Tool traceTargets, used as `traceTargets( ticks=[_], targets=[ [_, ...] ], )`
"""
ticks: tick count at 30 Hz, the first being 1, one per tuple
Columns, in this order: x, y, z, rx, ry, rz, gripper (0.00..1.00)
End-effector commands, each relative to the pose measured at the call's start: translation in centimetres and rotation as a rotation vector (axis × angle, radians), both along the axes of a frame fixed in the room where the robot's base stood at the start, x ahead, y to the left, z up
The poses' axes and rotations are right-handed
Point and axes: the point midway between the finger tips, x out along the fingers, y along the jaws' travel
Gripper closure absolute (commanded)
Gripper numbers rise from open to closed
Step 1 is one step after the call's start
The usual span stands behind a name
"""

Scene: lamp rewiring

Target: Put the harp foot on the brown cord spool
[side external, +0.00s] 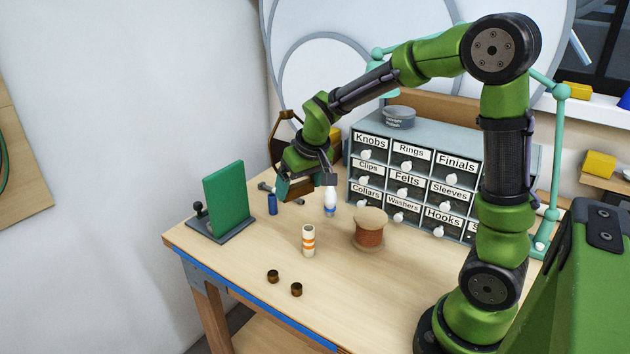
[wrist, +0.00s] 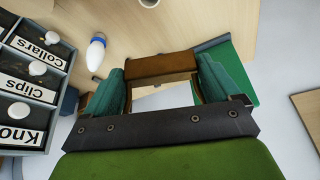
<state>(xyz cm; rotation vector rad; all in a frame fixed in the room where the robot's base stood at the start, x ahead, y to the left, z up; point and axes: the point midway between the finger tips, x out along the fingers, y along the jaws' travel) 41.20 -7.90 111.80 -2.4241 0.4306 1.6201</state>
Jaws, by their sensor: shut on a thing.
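My gripper (side external: 301,188) is at the left of the arm, above the back left part of the bench. In the wrist view its two teal fingers (wrist: 162,86) are shut on a brown piece, which I take to be the harp foot (wrist: 160,66). A thin brown loop (side external: 273,140) rises behind the gripper in the side view; I cannot tell whether it joins the held piece. The brown cord spool (side external: 370,236) stands upright on the bench, with a pale round top, to the right of and below the gripper. I cannot make out the spool in the wrist view.
An orange-striped cylinder (side external: 308,241) and two small brown caps (side external: 273,276) are in front. A green panel (side external: 224,200) stands left; the labelled drawer cabinet (side external: 420,150) stands behind.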

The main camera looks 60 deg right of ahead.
Motion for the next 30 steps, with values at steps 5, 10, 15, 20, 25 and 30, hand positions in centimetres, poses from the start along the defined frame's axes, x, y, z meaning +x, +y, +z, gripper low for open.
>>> traceTargets(
  ticks=[5, 10, 15, 20, 25, 30],
  targets=[
    [-4.3, -3.3, 1.2, -0.002, -0.005, -0.330, 0.61],
    [-8.5, -6.1, 1.8, -0.003, -0.004, -0.692, 0.61],
    [-11.7, -7.7, 1.9, -0.003, -0.002, -1.012, 0.61],
    [-12.7, -8.0, 1.7, -0.003, -0.003, -1.177, 0.61],
    [-12.8, -8.0, -0.4, -0.005, 0.002, -1.224, 0.61],
    [-12.8, -7.9, -2.3, -0.003, 0.001, -1.223, 0.61]
  ],
)
